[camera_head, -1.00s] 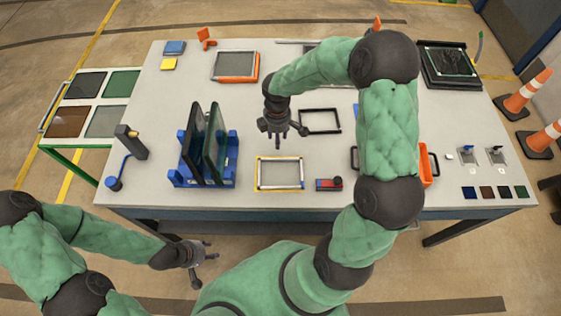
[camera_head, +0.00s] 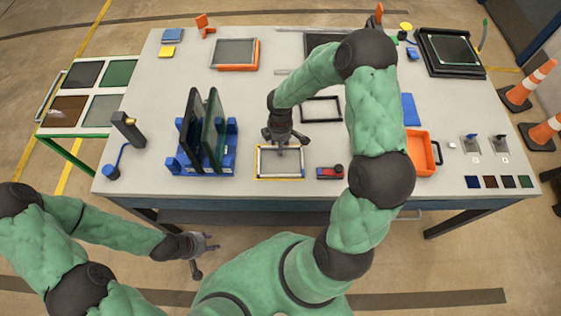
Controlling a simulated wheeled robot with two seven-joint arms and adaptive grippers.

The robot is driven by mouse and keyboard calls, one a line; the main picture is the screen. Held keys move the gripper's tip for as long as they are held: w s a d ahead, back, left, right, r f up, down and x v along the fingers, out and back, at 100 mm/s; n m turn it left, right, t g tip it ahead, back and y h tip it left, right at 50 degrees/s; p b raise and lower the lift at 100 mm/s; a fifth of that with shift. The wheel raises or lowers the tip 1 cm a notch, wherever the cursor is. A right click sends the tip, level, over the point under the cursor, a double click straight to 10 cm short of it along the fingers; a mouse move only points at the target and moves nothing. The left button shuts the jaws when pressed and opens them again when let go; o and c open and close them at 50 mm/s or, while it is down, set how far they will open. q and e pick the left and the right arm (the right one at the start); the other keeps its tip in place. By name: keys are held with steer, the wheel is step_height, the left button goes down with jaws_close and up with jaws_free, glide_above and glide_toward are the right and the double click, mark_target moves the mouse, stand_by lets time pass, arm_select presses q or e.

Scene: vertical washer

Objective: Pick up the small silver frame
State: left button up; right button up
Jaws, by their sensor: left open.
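The small silver frame (camera_head: 281,176) lies flat on the table near its front edge, inside a yellow outline. My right gripper (camera_head: 282,147) points down over the frame's far side and hides part of it. Its fingers look spread, and I see nothing between them. I cannot tell whether it touches the frame. My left gripper (camera_head: 208,256) is open and empty, below and left of the frame in the picture, in front of the table.
A blue rack (camera_head: 228,163) with upright dark panels stands left of the frame. A red-and-black device (camera_head: 328,173) lies close on the right. A black frame (camera_head: 321,109) lies behind. An orange tray (camera_head: 425,150) is farther right.

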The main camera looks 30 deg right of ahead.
jaws_close()
steer(key=shift+r, duration=0.1)
stand_by(0.3)
